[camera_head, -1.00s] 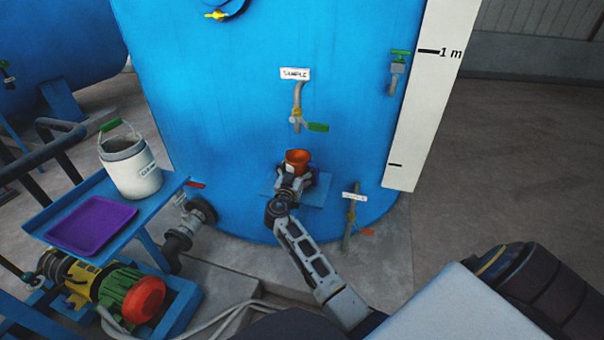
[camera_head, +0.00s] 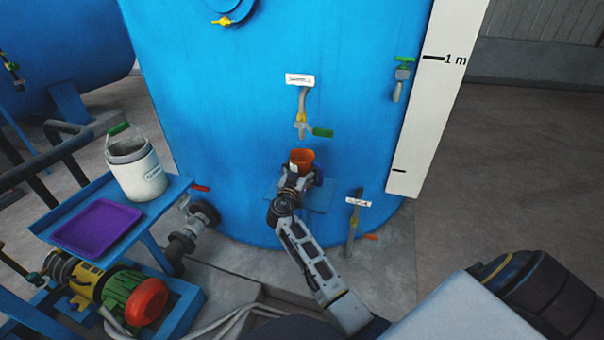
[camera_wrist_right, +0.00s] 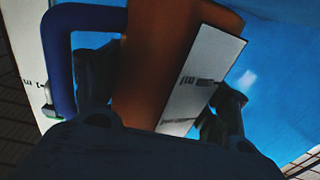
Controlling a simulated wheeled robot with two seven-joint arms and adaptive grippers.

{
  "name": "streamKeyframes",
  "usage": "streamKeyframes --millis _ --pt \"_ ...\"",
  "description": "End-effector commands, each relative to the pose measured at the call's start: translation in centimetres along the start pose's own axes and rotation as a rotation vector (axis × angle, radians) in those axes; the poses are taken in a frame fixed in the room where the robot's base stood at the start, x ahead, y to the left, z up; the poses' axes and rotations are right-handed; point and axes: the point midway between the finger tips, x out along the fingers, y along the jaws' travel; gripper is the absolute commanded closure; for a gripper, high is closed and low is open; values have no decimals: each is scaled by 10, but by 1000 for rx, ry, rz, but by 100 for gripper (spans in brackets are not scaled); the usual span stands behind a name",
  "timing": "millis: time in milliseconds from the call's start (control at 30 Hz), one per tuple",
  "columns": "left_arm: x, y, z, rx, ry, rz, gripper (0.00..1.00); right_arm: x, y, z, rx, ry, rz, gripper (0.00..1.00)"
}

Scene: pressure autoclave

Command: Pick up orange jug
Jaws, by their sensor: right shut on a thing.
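The orange jug (camera_head: 302,158) is in front of the blue tank, above a small blue shelf (camera_head: 318,199) and below the sample tap. My right gripper (camera_head: 301,174) is shut on the jug, with its fingers on either side of the body. In the right wrist view the jug (camera_wrist_right: 160,65) fills the middle, with a white label on its side and a blue handle (camera_wrist_right: 57,60) at the left. My right gripper (camera_wrist_right: 160,110) shows as dark fingers around it. Whether the jug's base touches the shelf is hidden by the gripper. My left gripper is not in view.
The sample tap (camera_head: 302,115) with a green lever hangs above the jug. Another tap (camera_head: 354,215) is to the lower right. A white canister (camera_head: 138,172) and a purple tray (camera_head: 96,228) are on a blue bench at left. Floor at right is clear.

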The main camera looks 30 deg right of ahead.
Motion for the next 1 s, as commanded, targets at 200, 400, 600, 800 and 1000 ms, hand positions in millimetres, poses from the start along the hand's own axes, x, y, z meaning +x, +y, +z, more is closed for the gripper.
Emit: streamKeyframes --millis 200,400,600,800,1000 --pt "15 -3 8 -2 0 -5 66 0 1 -36 4 3 1 59" --pt "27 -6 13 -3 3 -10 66 0 1 -62 3 2 0 59" --pt "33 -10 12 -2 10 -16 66 0 1 -76 0 2 0 59" --pt "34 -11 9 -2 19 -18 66 0 1 -77 0 2 0 59" --pt "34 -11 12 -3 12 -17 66 0 1 -77 0 2 0 59"
